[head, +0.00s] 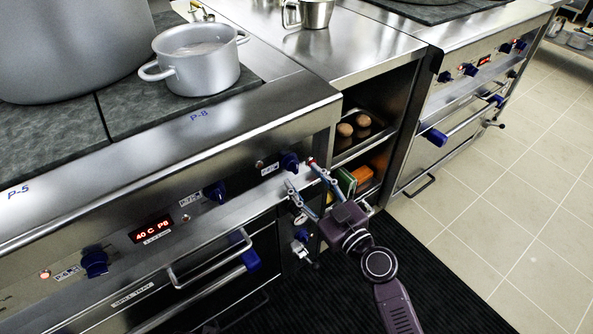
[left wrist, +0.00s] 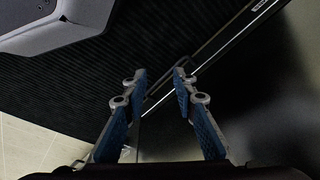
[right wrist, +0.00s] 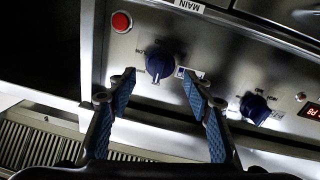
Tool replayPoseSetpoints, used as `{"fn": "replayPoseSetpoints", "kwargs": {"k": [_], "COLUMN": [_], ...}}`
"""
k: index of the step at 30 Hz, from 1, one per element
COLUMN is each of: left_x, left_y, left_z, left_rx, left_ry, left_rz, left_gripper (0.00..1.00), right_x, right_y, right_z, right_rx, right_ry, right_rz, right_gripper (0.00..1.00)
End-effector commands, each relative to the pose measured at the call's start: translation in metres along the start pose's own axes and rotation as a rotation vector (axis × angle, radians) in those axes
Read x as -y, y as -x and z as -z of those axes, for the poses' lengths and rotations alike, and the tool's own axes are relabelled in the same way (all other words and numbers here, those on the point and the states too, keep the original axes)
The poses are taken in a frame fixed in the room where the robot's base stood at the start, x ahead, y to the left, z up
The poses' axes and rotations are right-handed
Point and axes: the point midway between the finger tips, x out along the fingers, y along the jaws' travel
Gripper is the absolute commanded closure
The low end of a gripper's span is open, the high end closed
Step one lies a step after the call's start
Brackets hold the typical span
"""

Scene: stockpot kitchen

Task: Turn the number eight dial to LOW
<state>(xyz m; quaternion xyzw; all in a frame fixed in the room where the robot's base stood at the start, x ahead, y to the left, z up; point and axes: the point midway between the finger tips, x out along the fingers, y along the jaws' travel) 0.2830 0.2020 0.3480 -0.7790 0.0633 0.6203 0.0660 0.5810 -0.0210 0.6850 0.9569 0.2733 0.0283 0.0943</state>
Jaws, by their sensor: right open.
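The number eight dial (head: 289,161) is a blue knob at the right end of the stove's front panel, below the P-8 mark (head: 199,115). It shows in the right wrist view (right wrist: 160,62) just beyond the fingertips, with a small label (right wrist: 188,72) beside it. My right gripper (head: 302,173) is open and empty, its fingers pointing at the panel around this dial; in its wrist view (right wrist: 160,80) the dial appears between the fingertips, apparently untouched. The dial's setting is too small to read. My left gripper (left wrist: 158,74) is open and empty over the dark floor mat.
Other blue dials (head: 216,191) (head: 95,262) and a red display (head: 151,229) line the panel. A red button (right wrist: 121,22) is near the dial. A blue-gripped oven handle (head: 250,260) juts out below. A grey pot (head: 202,60) stands on the stovetop. Shelves (head: 362,140) open to the right.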

Motion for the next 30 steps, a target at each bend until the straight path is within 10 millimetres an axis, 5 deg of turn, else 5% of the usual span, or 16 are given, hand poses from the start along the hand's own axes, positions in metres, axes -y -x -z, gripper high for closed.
{"fn": "replayPoseSetpoints", "kwargs": {"k": [9,19,30], "left_x": [-0.001,-0.001,-0.001], "left_y": [-0.014,-0.015,-0.015], "left_z": [-0.009,-0.009,-0.009], "left_rx": [0.008,0.007,0.007], "left_ry": [-0.002,-0.002,-0.002], "left_rz": [-0.001,-0.001,-0.001], "left_gripper": [0.74,0.74,0.74], "right_x": [0.000,0.001,0.001], "right_y": [-0.040,-0.043,-0.043], "right_z": [0.000,-0.001,-0.001], "right_rx": [0.001,0.003,0.003], "right_ry": [-0.001,-0.001,-0.001], "right_rz": [0.001,0.001,0.001], "right_gripper": [0.54,0.55,0.95]}}
